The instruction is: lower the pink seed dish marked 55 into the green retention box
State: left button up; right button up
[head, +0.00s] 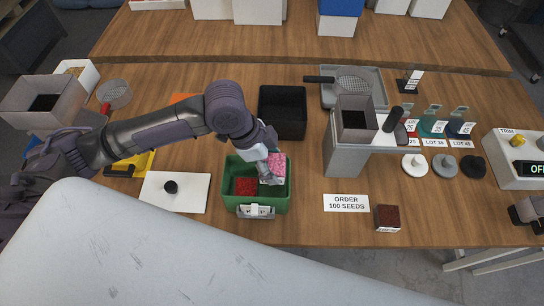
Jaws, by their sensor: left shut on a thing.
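The green retention box (240,204) stands near the front edge of the table, with a white label holder on its front. A red block of contents (246,186) fills part of its left side. The pink seed dish (277,165) is at the right side of the box, partly behind my gripper; its 55 mark cannot be read. My left gripper (270,180) reaches down over the box from the left and is shut on the dish. I cannot tell whether the dish touches the box floor.
A black bin (283,112) stands just behind the green box. A white board with a black knob (171,187) lies to its left. A grey stand (346,155), the order card (346,202) and a dark red cube (387,217) are to its right. Bare wood lies between.

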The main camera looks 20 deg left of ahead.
pick_arm(q)
notch_tip(320, 180, down, 4)
jog(key=shift+r+b, duration=0.2)
jog(key=shift+b, duration=0.25)
jog(key=shift+f, duration=0.75)
pick_arm(e)
jog(key=shift+d+f, duration=0.45)
jog(key=shift+f, duration=0.3)
jog(key=shift+r, duration=0.15)
pick_arm(q)
jog(key=shift+p, duration=0.35)
pick_arm(e)
jog(key=shift+a+r, duration=0.1)
jog(key=shift+r, duration=0.25)
jog(key=shift+a, duration=0.2)
jog(key=shift+r, duration=0.15)
pick_arm(q)
jog(key=shift+p, duration=0.45)
pick_arm(e)
jog(key=shift+r, duration=0.3)
